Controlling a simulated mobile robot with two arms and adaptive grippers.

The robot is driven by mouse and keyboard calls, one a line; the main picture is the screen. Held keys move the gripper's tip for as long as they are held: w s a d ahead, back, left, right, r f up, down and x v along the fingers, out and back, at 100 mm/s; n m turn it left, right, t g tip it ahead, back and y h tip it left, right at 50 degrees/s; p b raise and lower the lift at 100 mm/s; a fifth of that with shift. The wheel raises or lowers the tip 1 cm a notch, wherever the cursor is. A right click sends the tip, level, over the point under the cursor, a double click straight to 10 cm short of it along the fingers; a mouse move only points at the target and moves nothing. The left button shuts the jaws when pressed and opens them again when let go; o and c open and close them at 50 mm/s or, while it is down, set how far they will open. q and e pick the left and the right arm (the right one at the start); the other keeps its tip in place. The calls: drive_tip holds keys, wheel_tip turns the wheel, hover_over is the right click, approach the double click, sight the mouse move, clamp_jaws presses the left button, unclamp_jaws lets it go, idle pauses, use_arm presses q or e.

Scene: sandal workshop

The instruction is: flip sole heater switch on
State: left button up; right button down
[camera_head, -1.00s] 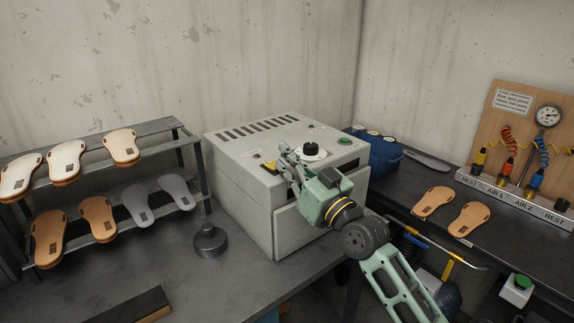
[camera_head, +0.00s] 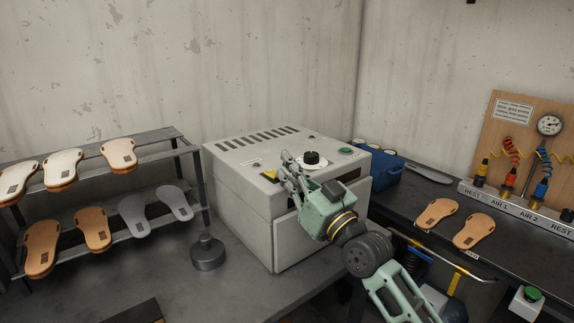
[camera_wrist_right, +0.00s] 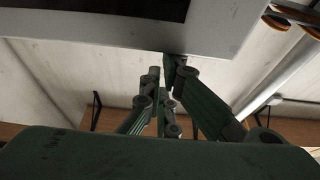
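The sole heater (camera_head: 236,213) is a pale grey box on the left bench. Its top carries vent slots, a black knob (camera_head: 311,158) on a white dial, a green round button (camera_head: 345,150) and a small yellow plate (camera_head: 269,174) with a dark part, perhaps the switch. My right gripper (camera_head: 286,166) is at the heater's top front edge, just right of the yellow plate. Contact cannot be told. In the right wrist view its fingertips (camera_wrist_right: 162,70) are close together below the heater's edge (camera_wrist_right: 225,35), with nothing seen between them. My left gripper is not in view.
A rack (camera_head: 180,143) with several soles stands at left. A dark round weight (camera_head: 208,253) sits on the bench before it. A blue bin (camera_head: 385,170) is behind the heater at right. The right bench holds two tan soles (camera_head: 437,213) and an air-hose board (camera_head: 517,120).

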drive_tip(key=shift+a+f, duration=0.15)
drive_tip(key=shift+f, duration=1.1)
drive_tip(key=shift+r, duration=0.1)
drive_tip(key=shift+s+d+f, duration=0.2)
drive_tip(key=shift+s+d, duration=0.1)
drive_tip(key=shift+s, duration=0.05)
drive_tip(key=s+d, duration=0.4)
drive_tip(key=s, duration=0.1)
drive_tip(key=shift+s, duration=0.25)
drive_tip(key=shift+d, duration=0.1)
